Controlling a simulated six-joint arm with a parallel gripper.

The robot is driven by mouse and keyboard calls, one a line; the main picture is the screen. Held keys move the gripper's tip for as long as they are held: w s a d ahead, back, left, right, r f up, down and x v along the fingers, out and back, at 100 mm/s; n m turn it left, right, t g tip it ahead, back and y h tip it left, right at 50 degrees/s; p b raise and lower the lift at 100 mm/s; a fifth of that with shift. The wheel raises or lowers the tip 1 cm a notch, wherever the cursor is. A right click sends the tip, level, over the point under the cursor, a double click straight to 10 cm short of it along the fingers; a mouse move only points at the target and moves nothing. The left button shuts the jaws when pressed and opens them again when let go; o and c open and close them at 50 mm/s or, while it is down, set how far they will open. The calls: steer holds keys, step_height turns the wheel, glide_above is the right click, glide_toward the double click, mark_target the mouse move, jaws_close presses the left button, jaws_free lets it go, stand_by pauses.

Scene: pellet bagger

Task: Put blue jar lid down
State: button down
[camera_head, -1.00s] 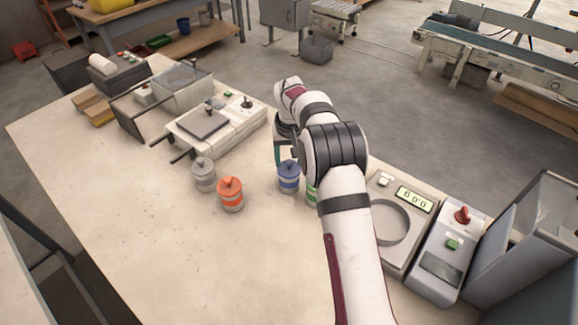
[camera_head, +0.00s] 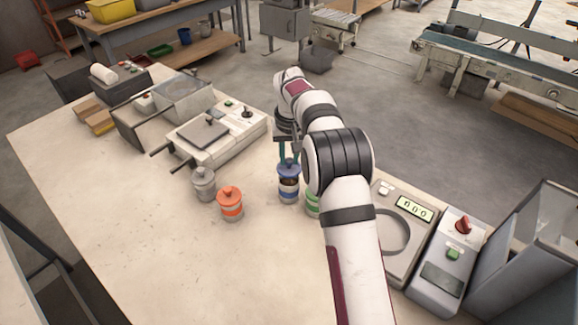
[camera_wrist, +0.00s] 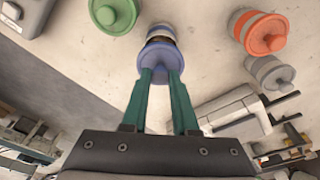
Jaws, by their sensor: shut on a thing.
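The blue jar lid (camera_head: 288,170) is held by my gripper (camera_head: 288,157), just above the blue-banded jar (camera_head: 289,188). In the head view a dark gap shows between the lid and the jar's rim, so the lid looks lifted off it. In the wrist view the green fingers of my gripper (camera_wrist: 161,75) are shut on the knob of the lid (camera_wrist: 158,54), whose blue disc hides part of the jar (camera_wrist: 161,31).
An orange jar (camera_head: 230,204) and a grey jar (camera_head: 204,184) stand to the left, lids on. A green jar (camera_head: 313,203) stands close on the right, partly behind my arm. A scale (camera_head: 402,226) is further right. The front-left table (camera_head: 150,235) is clear.

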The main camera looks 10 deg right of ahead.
steer(key=s+d+r, duration=0.5)
steer(key=d+r, duration=0.1)
steer(key=d, duration=0.4)
steer(key=d+f, duration=0.3)
steer(key=d, duration=0.4)
steer(key=d+f, duration=0.4)
steer(key=d, duration=0.3)
steer(key=w+a+f, duration=0.4)
steer(key=w+a, duration=0.1)
steer(key=w+a+f, duration=0.2)
steer(key=w+a, duration=0.1)
steer(key=shift+f, duration=0.4)
steer(key=shift+a+f, duration=0.15)
steer(key=shift+f, duration=1.8)
steer(key=c, duration=0.7)
jaws_free()
steer(key=shift+f, duration=0.15)
